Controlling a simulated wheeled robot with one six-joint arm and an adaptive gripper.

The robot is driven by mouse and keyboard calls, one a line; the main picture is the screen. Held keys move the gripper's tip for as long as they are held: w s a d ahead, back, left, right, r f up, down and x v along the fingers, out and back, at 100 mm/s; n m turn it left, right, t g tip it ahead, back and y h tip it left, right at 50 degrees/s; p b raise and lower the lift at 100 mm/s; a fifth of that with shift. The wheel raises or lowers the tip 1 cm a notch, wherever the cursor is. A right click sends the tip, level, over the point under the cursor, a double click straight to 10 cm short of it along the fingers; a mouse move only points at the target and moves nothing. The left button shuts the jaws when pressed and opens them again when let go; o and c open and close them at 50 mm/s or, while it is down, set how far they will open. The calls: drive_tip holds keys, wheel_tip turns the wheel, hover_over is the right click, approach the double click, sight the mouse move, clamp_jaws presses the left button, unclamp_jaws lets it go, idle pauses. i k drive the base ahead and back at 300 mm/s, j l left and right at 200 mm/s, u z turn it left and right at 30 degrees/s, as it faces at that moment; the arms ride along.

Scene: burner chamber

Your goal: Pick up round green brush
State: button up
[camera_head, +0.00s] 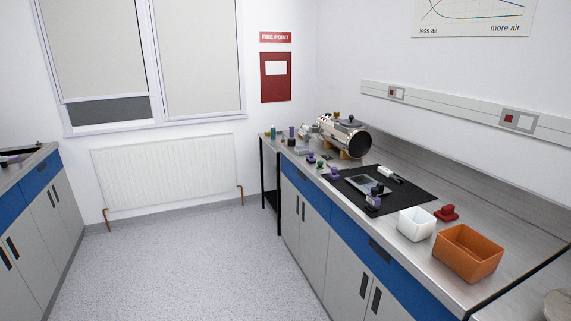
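Several small items stand in a row along the front of the right-hand steel worktop. My gripper is not in view.
The worktop (520,232) holds a metal cylinder chamber (342,135), a black mat (410,200) with small tools, a white tub (415,224), a red item (447,212) and an orange bin (467,253). The speckled floor (190,260) between the cabinets is clear.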

sight(319, 169)
drive_tip(key=i+j+z, duration=0.4)
drive_tip(key=i+j, duration=0.9)
drive_tip(key=i, duration=0.15)
